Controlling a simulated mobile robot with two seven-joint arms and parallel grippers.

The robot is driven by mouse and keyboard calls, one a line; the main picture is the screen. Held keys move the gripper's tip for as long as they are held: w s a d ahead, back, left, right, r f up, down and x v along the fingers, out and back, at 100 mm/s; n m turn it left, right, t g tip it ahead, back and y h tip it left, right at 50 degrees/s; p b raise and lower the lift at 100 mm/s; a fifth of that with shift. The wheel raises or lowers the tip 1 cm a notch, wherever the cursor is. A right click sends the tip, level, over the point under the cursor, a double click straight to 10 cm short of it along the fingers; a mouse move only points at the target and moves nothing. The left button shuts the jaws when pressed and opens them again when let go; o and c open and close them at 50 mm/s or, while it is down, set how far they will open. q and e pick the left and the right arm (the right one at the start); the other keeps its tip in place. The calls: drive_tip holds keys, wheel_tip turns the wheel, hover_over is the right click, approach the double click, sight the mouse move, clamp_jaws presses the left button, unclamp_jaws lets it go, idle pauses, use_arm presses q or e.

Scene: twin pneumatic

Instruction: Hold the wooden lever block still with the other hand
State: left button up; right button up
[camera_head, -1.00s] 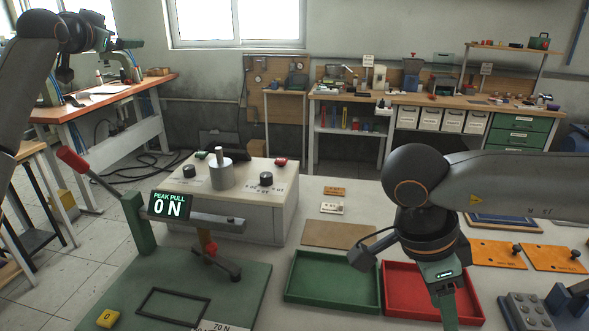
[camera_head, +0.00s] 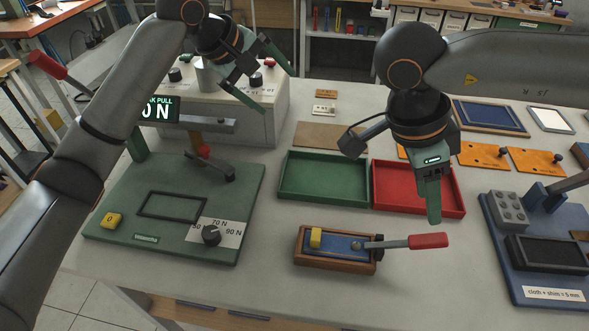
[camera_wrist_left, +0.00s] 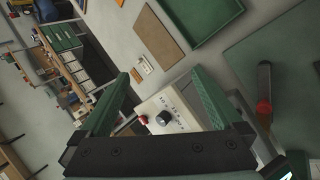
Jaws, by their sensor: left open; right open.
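The wooden lever block (camera_head: 306,259) lies on the near middle of the table in the head view. It has a blue top plate, a yellow piece on the left and a grey lever with a red handle (camera_head: 428,241) pointing right. My right gripper (camera_head: 392,180) is open and empty, apart from the block, above the trays behind it. My left gripper (camera_head: 276,91) is open and empty over the right part of the light grey control box (camera_head: 268,118), farther back. In the left wrist view its fingers (camera_wrist_left: 157,78) are spread; the block is not visible there.
A green tray (camera_head: 322,199) and a red tray (camera_head: 456,203) lie behind the block. The green pull tester base (camera_head: 140,175) stands left, its display reading 0 N. A blue fixture (camera_head: 507,280) stands right. Bare table surrounds the block's front.

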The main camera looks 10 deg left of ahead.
use_arm(q)
drive_tip(key=s+d+f+n+g, duration=0.3)
drive_tip(key=s+d+f+n, duration=0.15)
drive_tip(key=s, duration=0.35)
drive_tip(key=n+g, duration=0.3)
drive_tip(key=n, duration=0.1)
approach(320, 243)
drive_tip(key=w, duration=0.1)
drive_tip(key=x, duration=0.8)
drive_tip(key=a+x, duration=0.1)
drive_tip(key=x, duration=0.3)
drive_tip(key=shift+w+d+f, duration=0.1)
drive_tip(key=shift+w+f, duration=0.15)
drive_tip(key=shift+f, duration=0.25)
